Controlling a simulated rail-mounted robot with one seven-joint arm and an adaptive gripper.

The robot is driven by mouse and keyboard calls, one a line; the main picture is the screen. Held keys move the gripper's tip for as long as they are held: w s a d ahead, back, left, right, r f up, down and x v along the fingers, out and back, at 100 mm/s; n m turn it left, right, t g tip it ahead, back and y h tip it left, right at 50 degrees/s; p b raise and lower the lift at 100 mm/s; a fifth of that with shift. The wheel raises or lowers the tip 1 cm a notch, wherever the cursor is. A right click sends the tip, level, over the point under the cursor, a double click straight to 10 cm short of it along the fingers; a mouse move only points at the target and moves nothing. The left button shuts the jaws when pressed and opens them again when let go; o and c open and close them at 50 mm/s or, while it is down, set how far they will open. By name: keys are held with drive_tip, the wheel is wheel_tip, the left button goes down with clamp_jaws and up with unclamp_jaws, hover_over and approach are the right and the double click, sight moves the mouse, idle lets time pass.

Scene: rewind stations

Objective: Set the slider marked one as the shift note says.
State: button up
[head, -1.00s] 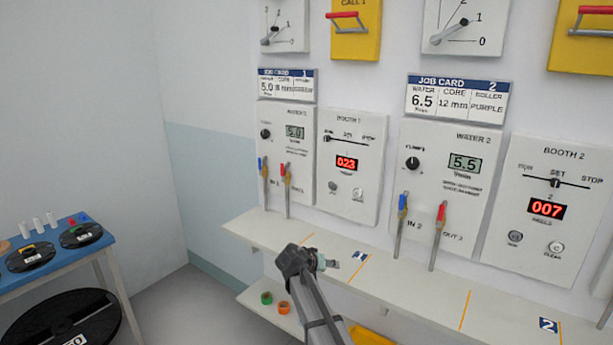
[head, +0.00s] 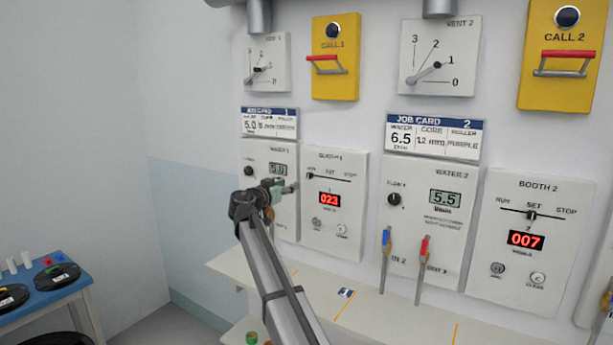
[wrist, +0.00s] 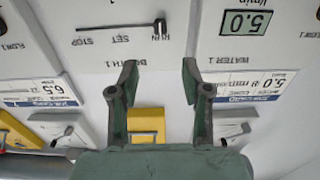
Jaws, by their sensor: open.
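The Booth 1 panel (head: 334,240) carries a horizontal slider marked RUN, SET and STOP. Its dark knob (wrist: 160,26) is at the RUN end of the slot (wrist: 118,28) in the upside-down wrist view. My gripper (head: 290,187) is in front of the Water 1 and Booth 1 panels, near the slider's left end in the head view. In the wrist view my gripper (wrist: 157,80) is open and empty, its fingers spread. The knob lies beyond the fingertips, in line with the gap, apparently untouched. I see no shift note that I can read.
The Water 1 panel (head: 284,210) is beside Booth 1, partly behind my arm. Job card 1 (head: 270,122) and a yellow Call 1 box (head: 336,80) are above. The Booth 2 slider (head: 532,215) stands at SET. A shelf (head: 385,312) juts out below the panels.

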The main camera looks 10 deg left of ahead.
sight(308, 176)
drive_tip(key=p+x, duration=0.3)
drive_tip(key=x, duration=0.9)
drive_tip(key=shift+w+d+f, duration=0.1)
drive_tip(key=shift+w+d, duration=0.05)
drive_tip(key=shift+w, duration=0.2)
clamp_jaws()
